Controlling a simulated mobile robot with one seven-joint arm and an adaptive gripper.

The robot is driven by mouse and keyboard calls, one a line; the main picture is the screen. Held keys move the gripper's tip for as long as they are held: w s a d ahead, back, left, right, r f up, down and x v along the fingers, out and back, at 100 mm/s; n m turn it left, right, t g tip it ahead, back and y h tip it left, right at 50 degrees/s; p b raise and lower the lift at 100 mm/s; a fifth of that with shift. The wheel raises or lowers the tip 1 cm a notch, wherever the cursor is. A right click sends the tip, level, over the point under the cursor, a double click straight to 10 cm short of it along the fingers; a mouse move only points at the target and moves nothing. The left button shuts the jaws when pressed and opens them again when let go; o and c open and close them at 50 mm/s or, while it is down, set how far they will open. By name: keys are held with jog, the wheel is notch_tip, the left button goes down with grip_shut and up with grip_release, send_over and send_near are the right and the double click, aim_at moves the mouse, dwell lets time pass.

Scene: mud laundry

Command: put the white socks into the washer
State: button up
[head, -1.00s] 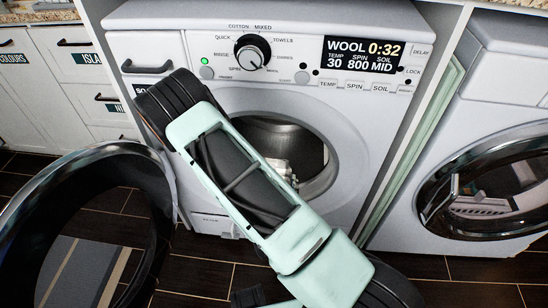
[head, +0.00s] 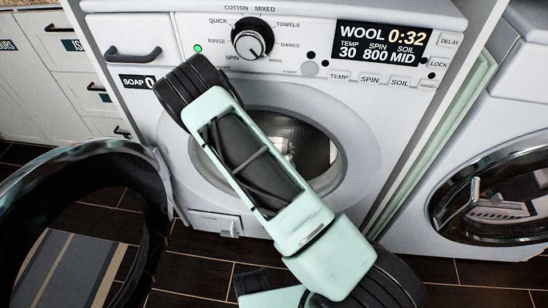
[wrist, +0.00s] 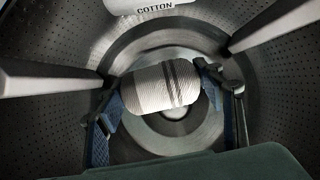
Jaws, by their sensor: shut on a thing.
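The white socks (wrist: 158,89), a ribbed roll with dark stripes, sit between the two fingers of my gripper (wrist: 163,92) in the wrist view. My gripper is shut on them, inside the perforated metal drum (wrist: 268,95). The washer (head: 375,130) stands ahead in the head view. Its round door (head: 158,215) hangs open to the left. My arm crosses the washer front and hides part of the opening. A small pale patch shows inside the opening, but I cannot tell there whether it is sock or gripper.
A second front-loading machine (head: 435,205) stands at the right, separated by a narrow gap. White drawers (head: 45,75) are at the left. A striped mat (head: 65,265) lies on the dark tiled floor behind the open door. Pale drum ribs (wrist: 45,78) flank my gripper.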

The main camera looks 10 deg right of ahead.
jog(key=w+f, duration=0.1)
jog(key=f, duration=0.1)
jog(key=w+f+b, duration=0.1)
jog(key=w+f, duration=0.1)
jog(key=shift+w+d+f, duration=0.1)
jog(key=shift+w, duration=0.1)
jog(key=shift+w+f+b, duration=0.1)
jog(key=shift+f+b, duration=0.65)
jog(key=shift+f, duration=0.8)
jog(key=shift+f, duration=0.15)
jog(key=shift+f, duration=0.25)
jog(key=o, duration=1.2)
jog(key=shift+f, duration=0.1)
jog(key=shift+c, duration=0.2)
jog(key=shift+r, duration=0.55)
jog(key=p+v, duration=0.4)
jog(key=v, duration=0.8)
